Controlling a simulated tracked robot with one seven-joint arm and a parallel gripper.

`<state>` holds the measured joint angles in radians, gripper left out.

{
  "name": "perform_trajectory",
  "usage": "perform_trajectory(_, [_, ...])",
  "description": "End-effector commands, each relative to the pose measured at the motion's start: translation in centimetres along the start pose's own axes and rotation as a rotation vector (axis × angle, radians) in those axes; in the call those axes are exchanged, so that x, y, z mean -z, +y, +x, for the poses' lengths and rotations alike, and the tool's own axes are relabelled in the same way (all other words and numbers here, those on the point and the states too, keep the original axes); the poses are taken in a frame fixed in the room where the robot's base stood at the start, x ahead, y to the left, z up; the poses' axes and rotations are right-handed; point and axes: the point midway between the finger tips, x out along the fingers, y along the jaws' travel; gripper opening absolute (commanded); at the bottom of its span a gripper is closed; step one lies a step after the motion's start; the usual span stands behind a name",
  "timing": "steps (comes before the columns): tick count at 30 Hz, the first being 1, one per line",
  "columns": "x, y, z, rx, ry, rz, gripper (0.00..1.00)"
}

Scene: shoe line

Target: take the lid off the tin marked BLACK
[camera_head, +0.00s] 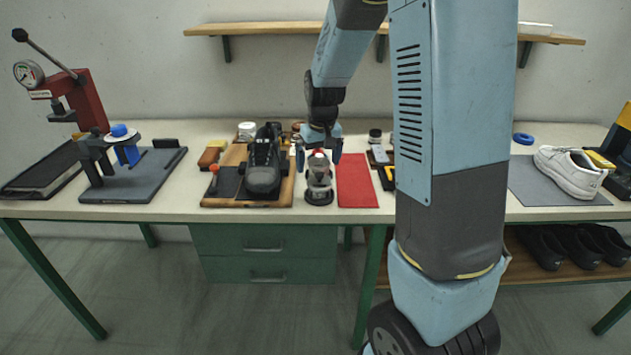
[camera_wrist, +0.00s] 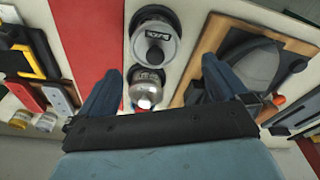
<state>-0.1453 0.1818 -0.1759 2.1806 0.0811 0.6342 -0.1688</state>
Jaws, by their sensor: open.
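Two round tins with silver lids stand one behind the other between the red mat and the wooden board. The nearer tin (camera_head: 319,196) has a dark body; in the wrist view this tin (camera_wrist: 168,46) shows a dark knob and a small label that seems to read BLACK. The farther tin (camera_wrist: 147,82) has a label I cannot read and a pale, reddish-tipped knob. My gripper (camera_head: 318,152) is open and empty, pointing down above the tins. In the wrist view my gripper (camera_wrist: 160,68) has its fingers on either side of the farther tin, apart from it.
The red mat (camera_head: 357,182) lies right of the tins. The wooden board (camera_head: 222,203) with a black shoe (camera_head: 263,172) lies close on the left. Small jars and brushes stand behind. A clamp fixture (camera_head: 140,180) and a press (camera_head: 80,100) are farther left.

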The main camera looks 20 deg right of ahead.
Motion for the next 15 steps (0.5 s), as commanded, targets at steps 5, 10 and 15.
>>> perform_trajectory(5, [0.0, 0.5, 2.1, -0.001, -0.004, 0.001, 1.00])
perform_trajectory(10, [0.0, 0.7, 4.2, 0.000, -0.003, 0.001, 1.00])
perform_trajectory(15, [0.1, 0.7, 5.0, -0.001, 0.000, 0.000, 1.00])
